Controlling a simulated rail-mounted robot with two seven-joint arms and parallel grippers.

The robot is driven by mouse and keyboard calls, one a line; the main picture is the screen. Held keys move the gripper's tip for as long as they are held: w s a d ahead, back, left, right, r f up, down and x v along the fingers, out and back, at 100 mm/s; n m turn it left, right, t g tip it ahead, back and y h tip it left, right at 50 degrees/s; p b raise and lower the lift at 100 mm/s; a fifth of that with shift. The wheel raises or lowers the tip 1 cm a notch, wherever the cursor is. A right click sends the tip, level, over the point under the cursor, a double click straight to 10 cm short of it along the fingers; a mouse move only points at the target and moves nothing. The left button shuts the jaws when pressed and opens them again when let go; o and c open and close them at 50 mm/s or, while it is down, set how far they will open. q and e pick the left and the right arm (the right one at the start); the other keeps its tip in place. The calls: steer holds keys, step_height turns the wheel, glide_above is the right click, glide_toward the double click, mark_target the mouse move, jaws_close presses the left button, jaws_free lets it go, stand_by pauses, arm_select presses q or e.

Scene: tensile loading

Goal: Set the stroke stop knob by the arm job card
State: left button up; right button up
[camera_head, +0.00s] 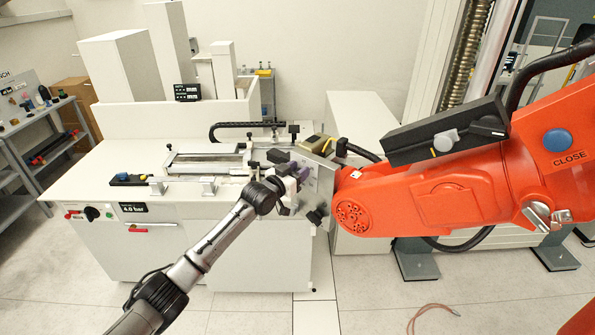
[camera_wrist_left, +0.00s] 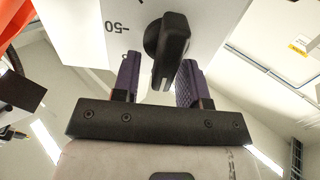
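The black stroke stop knob (camera_wrist_left: 170,48) shows in the left wrist view on a white panel (camera_wrist_left: 95,30) with an upside-down "50" mark. My left gripper (camera_head: 302,173) is at the upright panel (camera_head: 322,178) at the right end of the white bench in the head view. Its two purple fingers, also in the left wrist view (camera_wrist_left: 160,62), are apart. The knob stands between and just beyond the fingertips, nearer the right finger; contact cannot be told. In the head view the gripper hides the knob. My right gripper is not in view. I cannot make out the arm job card.
A large orange arm (camera_head: 440,195) marked "CLOSE" reaches in from the right, close to the panel. The white bench (camera_head: 90,180) carries a rail fixture (camera_head: 205,167) and a "4.0 bar" display (camera_head: 134,208). Floor in front is mostly clear, with a reddish cable loop (camera_head: 432,310).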

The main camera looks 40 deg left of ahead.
arm_select(q)
steer(key=c, duration=0.5)
steer(key=shift+d+m, duration=0.1)
steer(key=shift+m, duration=0.3)
steer(key=m, duration=0.3)
steer(key=shift+d+f+m, duration=0.15)
steer(key=shift+d+m, duration=0.25)
steer(key=shift+d+f+m, duration=0.15)
steer(key=shift+d+m, duration=0.05)
steer(key=shift+m, duration=0.85)
steer(key=shift+d+f+m, duration=0.15)
steer(key=shift+d+m, duration=0.05)
steer(key=shift+m, duration=0.85)
steer(key=shift+f, duration=0.1)
